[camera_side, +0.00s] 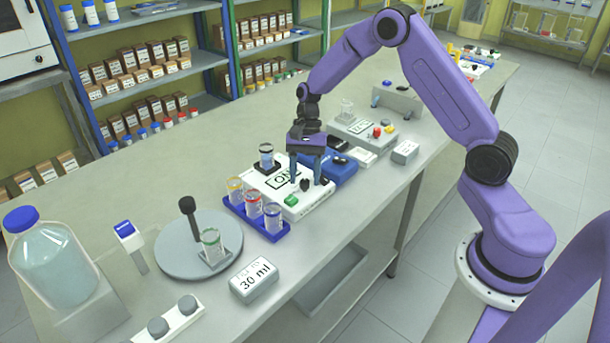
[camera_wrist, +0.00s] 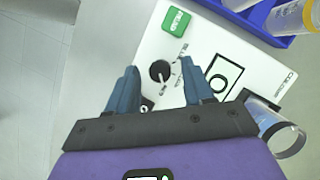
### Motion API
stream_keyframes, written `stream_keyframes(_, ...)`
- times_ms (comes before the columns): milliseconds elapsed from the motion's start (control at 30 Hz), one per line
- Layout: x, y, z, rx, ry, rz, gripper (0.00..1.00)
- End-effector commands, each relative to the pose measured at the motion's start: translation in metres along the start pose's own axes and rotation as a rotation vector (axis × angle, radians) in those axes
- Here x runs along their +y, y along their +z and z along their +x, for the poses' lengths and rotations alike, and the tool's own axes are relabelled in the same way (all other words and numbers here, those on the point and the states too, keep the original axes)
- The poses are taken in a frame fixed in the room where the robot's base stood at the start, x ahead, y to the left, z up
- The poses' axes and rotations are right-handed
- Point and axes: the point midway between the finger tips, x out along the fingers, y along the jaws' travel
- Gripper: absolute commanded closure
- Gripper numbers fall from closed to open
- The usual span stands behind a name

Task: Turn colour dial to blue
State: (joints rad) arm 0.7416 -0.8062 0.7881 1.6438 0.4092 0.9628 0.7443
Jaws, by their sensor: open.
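The colour dial is a small black knob (camera_wrist: 160,71) on top of a white box (camera_wrist: 140,55). Small lettering sits around the knob, too blurred to read surely, so its setting is unclear. My gripper (camera_wrist: 158,67) points down at the box with its blue fingers apart, one on each side of the knob. I cannot tell whether they touch it. In the side view my gripper (camera_side: 305,181) is over the white box (camera_side: 314,200), and the knob shows dark between the fingertips.
The box has a green button (camera_wrist: 177,23) and a black-framed display (camera_wrist: 223,84). A glass vial (camera_side: 266,156) stands on its far end. A blue rack (camera_side: 242,214) with several coloured-rim vials stands close to its left. A blue device (camera_side: 341,172) stands behind.

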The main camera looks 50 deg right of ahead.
Motion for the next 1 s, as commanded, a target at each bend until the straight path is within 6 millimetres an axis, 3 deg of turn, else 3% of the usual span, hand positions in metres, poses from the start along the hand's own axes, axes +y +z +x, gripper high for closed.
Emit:
stream_keyframes(367, 0.0003, -0.0001, 0.0063, 0.000, -0.001, 0.001, 0.48)
stream_keyframes(400, 0.0003, 0.0000, 0.0063, 0.000, 0.000, 0.001, 0.55)
stream_keyframes(533, 0.0003, 0.0000, 0.0061, 0.000, 0.000, 0.001, 0.97)
stream_keyframes(567, 0.0003, 0.0000, 0.0061, 0.000, 0.000, 0.001, 1.00)
stream_keyframes(1000, -0.0011, 0.0002, 0.0059, 0.000, 0.029, -0.071, 1.00)
